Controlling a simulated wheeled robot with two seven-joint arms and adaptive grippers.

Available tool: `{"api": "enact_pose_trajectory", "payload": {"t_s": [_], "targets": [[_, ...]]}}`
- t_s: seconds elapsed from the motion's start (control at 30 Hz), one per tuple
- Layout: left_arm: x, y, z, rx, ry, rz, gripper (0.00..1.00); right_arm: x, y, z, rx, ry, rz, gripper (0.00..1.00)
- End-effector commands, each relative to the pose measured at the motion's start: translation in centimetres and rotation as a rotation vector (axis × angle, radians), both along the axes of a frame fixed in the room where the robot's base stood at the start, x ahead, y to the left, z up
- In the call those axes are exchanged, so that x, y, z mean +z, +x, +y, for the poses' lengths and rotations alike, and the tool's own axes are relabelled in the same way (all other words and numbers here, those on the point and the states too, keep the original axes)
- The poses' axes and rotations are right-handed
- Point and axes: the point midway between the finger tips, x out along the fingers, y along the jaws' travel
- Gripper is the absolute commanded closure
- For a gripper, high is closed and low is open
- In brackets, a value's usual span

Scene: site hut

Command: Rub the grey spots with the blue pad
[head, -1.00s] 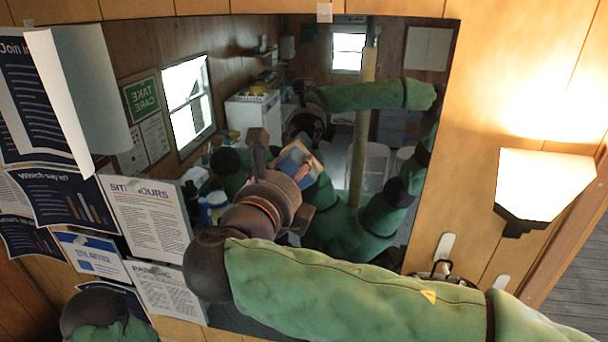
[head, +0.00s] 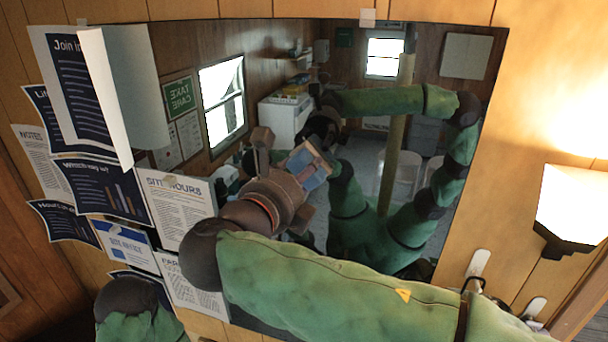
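The mirror (head: 372,190) hangs on the wood wall and fills the middle of the head view. I cannot make out grey spots on its visible glass. My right arm comes in from the lower right and crosses in front of the mirror. My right gripper (head: 283,182) has its fingers on either side of the blue pad (head: 316,177) and appears to hold it. The pad is tilted, its blue face partly visible with a pale tan edge. Whether it touches the glass cannot be told. My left gripper is out of sight; only part of that arm shows at lower left.
Papers (head: 105,190) are pinned left of the mirror, one curling outward. A lit wall lamp (head: 572,205) is at the right. Clips (head: 478,263) sit near the mirror's lower right edge. The mirror reflects my arms, a window and a counter.

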Motion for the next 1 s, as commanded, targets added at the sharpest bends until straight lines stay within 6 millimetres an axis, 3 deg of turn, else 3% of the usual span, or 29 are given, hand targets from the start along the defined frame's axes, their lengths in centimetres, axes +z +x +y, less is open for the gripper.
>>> {"api": "enact_pose_trajectory", "payload": {"t_s": [1.0], "targets": [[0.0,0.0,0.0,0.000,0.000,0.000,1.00,0.1,-1.7,-6.2,-0.006,0.002,-0.001,0.74]]}}
